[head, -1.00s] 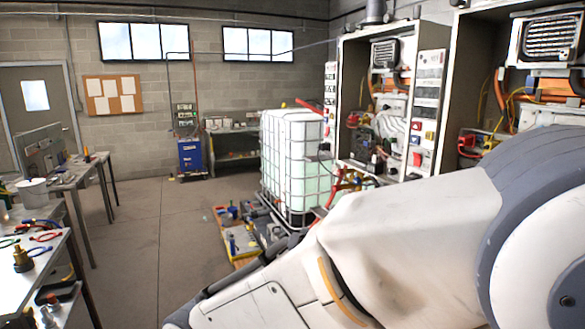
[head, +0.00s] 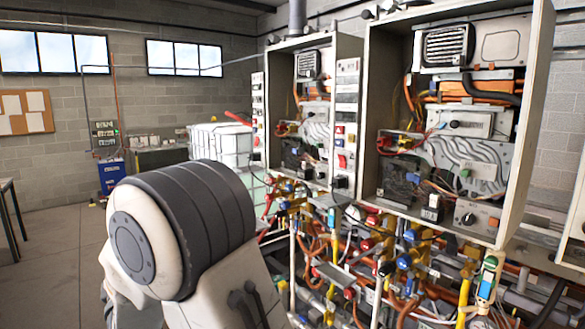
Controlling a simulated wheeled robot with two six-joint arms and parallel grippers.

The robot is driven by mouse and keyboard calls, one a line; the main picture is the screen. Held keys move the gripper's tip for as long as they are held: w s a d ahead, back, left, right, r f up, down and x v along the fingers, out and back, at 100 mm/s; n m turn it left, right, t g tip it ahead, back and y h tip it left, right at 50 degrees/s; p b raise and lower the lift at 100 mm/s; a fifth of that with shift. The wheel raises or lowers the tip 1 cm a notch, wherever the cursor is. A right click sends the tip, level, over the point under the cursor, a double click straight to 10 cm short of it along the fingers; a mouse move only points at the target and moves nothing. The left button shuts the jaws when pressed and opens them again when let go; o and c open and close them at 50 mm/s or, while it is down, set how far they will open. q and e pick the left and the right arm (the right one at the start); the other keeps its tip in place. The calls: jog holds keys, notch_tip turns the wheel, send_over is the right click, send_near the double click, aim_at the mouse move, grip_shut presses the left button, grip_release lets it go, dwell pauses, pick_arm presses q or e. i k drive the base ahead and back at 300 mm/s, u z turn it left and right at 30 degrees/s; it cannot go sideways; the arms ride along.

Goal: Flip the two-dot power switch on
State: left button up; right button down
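Two open heater cabinets hang on the wall in the head view, one at centre (head: 328,45) and a larger one at right (head: 543,110). A narrow panel with small switches and a red block (head: 341,160) runs beside the centre cabinet. A second narrow panel (head: 257,105) is on its left side. The right cabinet has a grey box with a knob (head: 475,218) at its lower right. Dot marks are too small to read, so I cannot tell which switch has two dots. Neither of my grippers is in view.
Colourful pipes and valves (head: 400,265) crowd the space below the cabinets. My own large arm link fills the lower left-centre and covers part of the white caged tank (head: 225,145). Open floor (head: 55,250) lies at left.

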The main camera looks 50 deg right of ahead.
aim_at(342, 162)
jog(key=u, duration=0.6)
jog(key=k, duration=1.35)
jog(key=u, duration=0.15)
jog(key=i, duration=0.5)
jog(key=z, duration=1.45)
jog(key=i, duration=1.15)
jog(key=z, duration=0.3)
